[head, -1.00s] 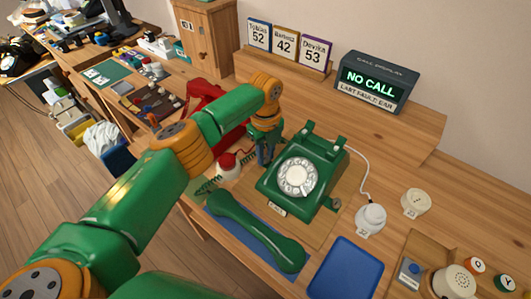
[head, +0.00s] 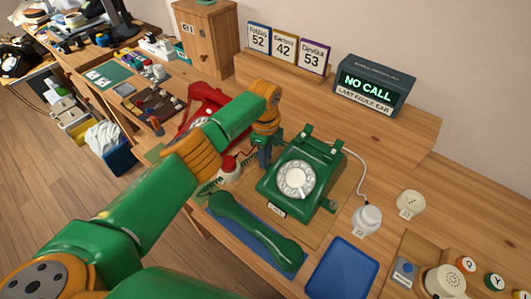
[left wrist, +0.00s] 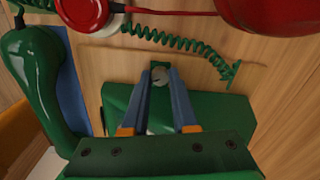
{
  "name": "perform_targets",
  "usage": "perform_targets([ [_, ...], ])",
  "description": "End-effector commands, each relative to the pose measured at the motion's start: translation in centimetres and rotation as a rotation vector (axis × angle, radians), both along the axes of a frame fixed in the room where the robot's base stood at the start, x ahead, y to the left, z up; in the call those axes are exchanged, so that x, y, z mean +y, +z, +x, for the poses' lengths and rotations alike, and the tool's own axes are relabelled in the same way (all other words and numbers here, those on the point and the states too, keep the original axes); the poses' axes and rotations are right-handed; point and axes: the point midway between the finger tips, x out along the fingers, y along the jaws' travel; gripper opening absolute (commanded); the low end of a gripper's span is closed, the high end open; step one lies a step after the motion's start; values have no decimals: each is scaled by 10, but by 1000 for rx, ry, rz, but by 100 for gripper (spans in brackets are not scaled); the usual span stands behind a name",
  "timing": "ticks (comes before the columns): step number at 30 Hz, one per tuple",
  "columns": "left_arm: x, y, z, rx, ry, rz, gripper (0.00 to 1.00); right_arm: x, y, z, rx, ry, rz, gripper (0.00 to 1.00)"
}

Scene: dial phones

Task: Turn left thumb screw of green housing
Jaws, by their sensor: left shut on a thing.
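The green housing (head: 318,165) is a dial phone body with a white dial, standing on a wooden board on the desk. My left gripper (head: 265,158) reaches down at its left side. In the left wrist view my left gripper (left wrist: 160,78) has its two blue fingers on either side of the small grey left thumb screw (left wrist: 160,77) and is shut on it. The housing (left wrist: 118,100) lies under the fingers there. In the head view the gripper hides this screw. The right thumb screw (head: 333,206) shows at the housing's right side. My right gripper is not in view.
A green handset (head: 252,228) lies on a blue mat in front of the housing. A red phone (head: 204,104) stands behind my left arm. A blue tray (head: 343,270) lies to the right. A green coiled cord (left wrist: 190,45) runs close beyond the fingertips.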

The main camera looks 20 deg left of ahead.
Motion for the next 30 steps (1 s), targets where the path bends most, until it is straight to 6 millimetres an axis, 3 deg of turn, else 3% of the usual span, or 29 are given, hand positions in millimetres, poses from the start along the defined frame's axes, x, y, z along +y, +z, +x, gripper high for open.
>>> perform_targets([
  [30, 0, 1, 0, -1, 964, 0, 0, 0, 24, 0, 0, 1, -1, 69],
])
